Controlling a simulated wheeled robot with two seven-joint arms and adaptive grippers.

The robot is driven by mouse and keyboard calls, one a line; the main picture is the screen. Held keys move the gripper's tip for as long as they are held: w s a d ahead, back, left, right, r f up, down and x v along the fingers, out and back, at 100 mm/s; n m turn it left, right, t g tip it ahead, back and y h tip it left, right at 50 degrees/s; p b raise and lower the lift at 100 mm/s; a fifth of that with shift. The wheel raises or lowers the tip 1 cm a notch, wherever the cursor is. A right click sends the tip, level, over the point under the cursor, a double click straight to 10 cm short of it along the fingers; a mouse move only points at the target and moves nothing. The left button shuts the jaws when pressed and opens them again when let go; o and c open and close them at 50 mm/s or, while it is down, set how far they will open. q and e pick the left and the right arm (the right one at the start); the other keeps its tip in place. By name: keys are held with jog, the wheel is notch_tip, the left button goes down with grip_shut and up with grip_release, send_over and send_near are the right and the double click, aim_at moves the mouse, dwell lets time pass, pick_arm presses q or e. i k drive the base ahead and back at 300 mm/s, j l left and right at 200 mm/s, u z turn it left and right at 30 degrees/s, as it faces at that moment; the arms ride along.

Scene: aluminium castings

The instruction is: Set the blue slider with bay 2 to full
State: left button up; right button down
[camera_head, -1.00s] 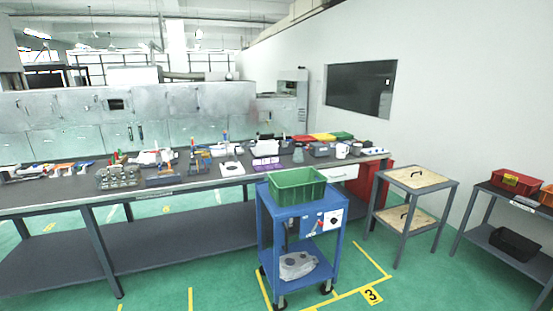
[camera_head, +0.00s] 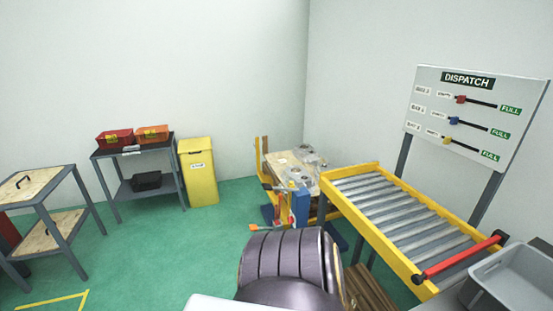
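The white DISPATCH board (camera_head: 432,122) stands at the right of the head view on grey posts. It carries three sliders on dark horizontal rails, each with an EMPTY-like label at the left and a green FULL label at the right. The blue slider (camera_head: 453,121) is on the middle rail, near its left end. The red slider (camera_head: 460,99) is above it and the yellow slider (camera_head: 447,140) below, both also near the left ends. The bay lettering is too small to read surely. Neither of my grippers shows.
A yellow-framed roller conveyor (camera_head: 395,215) with a red bar (camera_head: 459,257) stands before the board. A grey bin (camera_head: 515,280) is at the lower right. A loaded pallet (camera_head: 296,172), yellow bin (camera_head: 198,172) and shelf table (camera_head: 133,152) line the wall. Green floor (camera_head: 170,250) is open at centre left.

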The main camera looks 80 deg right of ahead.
aim_at(454, 120)
jog(key=z, duration=4)
